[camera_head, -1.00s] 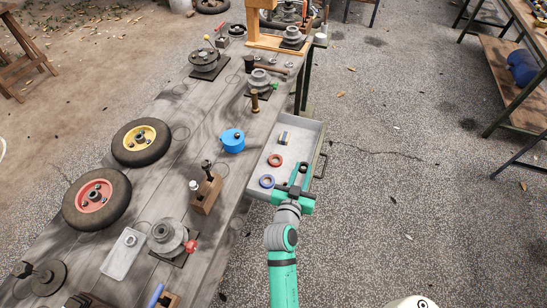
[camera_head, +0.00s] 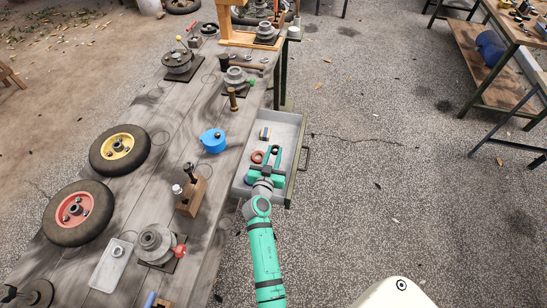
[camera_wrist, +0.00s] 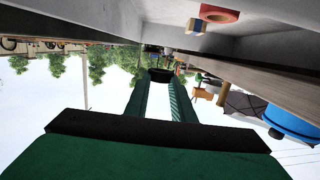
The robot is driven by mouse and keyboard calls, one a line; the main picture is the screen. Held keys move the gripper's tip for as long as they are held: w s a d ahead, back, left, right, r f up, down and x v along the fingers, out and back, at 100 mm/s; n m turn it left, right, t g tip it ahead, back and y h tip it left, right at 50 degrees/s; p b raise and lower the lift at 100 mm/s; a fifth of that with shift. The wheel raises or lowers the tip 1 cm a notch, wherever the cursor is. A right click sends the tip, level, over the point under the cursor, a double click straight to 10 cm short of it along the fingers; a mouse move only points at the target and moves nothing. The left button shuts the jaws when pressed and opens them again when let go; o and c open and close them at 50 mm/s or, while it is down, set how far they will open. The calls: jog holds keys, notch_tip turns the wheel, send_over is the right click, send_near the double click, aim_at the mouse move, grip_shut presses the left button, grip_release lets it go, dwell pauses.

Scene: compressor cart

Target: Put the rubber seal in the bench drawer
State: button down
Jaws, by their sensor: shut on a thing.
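My gripper (camera_head: 268,156) is over the open bench drawer (camera_head: 286,126), fingers pointing toward its far end. In the wrist view its fingertips (camera_wrist: 160,80) are closed on a small dark piece, which I take to be the rubber seal (camera_wrist: 160,74). Its full shape is hard to make out. The drawer is pulled out on the right side of the bench, with its handle (camera_head: 306,158) outward. In the wrist view the drawer floor shows at the top, apart from the held piece.
The drawer holds a red ring (camera_head: 257,156), a small blue-and-yellow block (camera_head: 264,133) and a blue ring mostly hidden by my gripper. On the bench (camera_head: 180,145) beside it stand a blue round container (camera_head: 213,140) and a wooden block (camera_head: 191,196) with a dark knob.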

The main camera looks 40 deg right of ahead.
jog(key=shift+w+d+f, duration=0.2)
jog(key=shift+w+f, duration=0.1)
jog(key=shift+f, duration=0.15)
jog(key=shift+w+d+f, duration=0.2)
jog(key=shift+w+f, duration=0.1)
jog(key=shift+f, duration=0.15)
jog(key=shift+w+d+f, duration=0.1)
jog(key=shift+f, duration=1.45)
jog(key=shift+f, duration=0.1)
